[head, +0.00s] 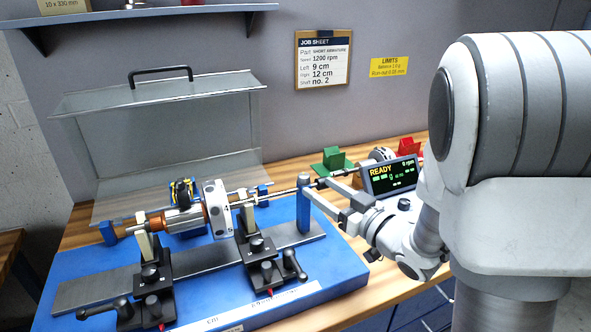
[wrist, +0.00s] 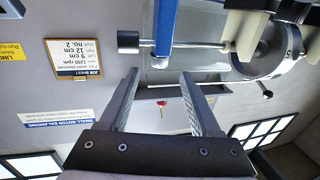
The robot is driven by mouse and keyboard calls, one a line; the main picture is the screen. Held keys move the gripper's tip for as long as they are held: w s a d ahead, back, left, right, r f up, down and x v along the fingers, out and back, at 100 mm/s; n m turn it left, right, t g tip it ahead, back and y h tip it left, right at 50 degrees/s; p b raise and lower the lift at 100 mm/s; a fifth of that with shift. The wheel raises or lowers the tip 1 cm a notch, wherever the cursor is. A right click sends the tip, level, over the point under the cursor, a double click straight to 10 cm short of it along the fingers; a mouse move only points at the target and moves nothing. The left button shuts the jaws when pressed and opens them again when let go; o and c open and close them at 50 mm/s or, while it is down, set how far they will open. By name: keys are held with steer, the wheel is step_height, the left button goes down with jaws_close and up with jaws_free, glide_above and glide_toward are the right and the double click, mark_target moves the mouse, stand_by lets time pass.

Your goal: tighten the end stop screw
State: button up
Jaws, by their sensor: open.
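The end stop is a blue upright post (head: 303,212) at the right end of the blue base; it also shows upside down in the wrist view (wrist: 163,28). A silver screw head (wrist: 128,42) sits on a thin shaft through the post, on its outer side. My gripper (head: 319,191) is open and empty, close by the post on its right. In the wrist view my gripper (wrist: 160,74) has its fingers apart, with the post and screw head beyond the tips. They look apart from the screw; exact depth cannot be told.
The rotor (head: 183,217) with a pale disc (head: 217,209) rests on two black supports (head: 262,262). A raised clear guard (head: 180,125) stands behind. A job sheet (head: 323,60) hangs behind.

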mark_target(300, 174)
steer(key=x, duration=1)
jaws_close()
